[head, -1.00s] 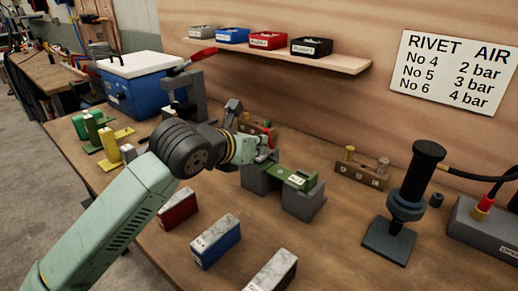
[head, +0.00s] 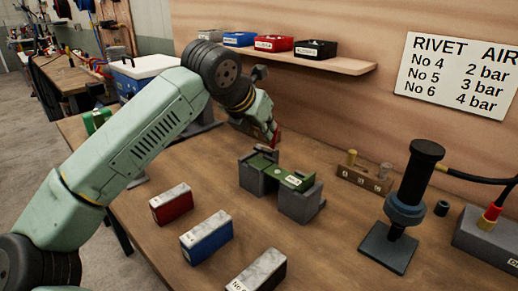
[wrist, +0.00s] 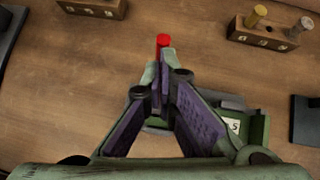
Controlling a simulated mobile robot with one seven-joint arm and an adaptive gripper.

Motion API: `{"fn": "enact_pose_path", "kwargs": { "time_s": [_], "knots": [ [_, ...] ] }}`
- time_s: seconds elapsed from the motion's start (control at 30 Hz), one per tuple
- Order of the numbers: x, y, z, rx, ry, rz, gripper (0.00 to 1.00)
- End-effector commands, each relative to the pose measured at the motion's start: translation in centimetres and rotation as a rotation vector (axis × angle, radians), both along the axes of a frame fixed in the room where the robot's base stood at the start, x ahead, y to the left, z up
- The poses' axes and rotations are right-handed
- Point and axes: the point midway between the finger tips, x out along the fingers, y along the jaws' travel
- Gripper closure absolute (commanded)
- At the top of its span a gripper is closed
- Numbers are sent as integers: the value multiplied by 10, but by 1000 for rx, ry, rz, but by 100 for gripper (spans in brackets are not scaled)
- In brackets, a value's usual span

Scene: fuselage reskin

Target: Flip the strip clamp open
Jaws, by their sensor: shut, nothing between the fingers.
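The work fixture is two grey blocks (head: 300,203) bridged by a green strip (head: 296,179). The strip clamp shows mainly as a red tip (wrist: 163,40) just past my fingertips in the wrist view. Its body is hidden behind my fingers. My gripper (head: 272,128) is above and behind the left grey block in the head view, pointing down. In the wrist view its fingers (wrist: 160,68) meet at the tips, shut and empty, close to the red tip. I cannot tell whether they touch it. The green part with a number label (wrist: 233,127) shows at lower right.
Wooden peg blocks (head: 362,179) stand behind the fixture. Red (head: 171,205) and blue (head: 206,238) boxes lie in front, beside a grey-topped box (head: 257,272). A black upright tool (head: 410,190) stands to the right. A shelf with small bins (head: 316,50) hangs above.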

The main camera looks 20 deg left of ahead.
Motion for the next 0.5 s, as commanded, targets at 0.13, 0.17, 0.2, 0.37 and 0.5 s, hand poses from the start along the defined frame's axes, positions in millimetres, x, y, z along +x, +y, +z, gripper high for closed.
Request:
{"fn": "enact_pose_path", "kwargs": {
  "time_s": [0.13, 0.17, 0.2, 0.37, 0.5],
  "knots": [
    [12, -5, 5, 44, 108, 0, 100],
    [14, -6, 4, 54, 135, 0, 100],
    [15, -6, 3, 49, 131, 1, 100],
    [25, -10, 3, 47, 128, 0, 100],
    [33, -13, 2, 47, 127, 0, 100]
  ]
}}
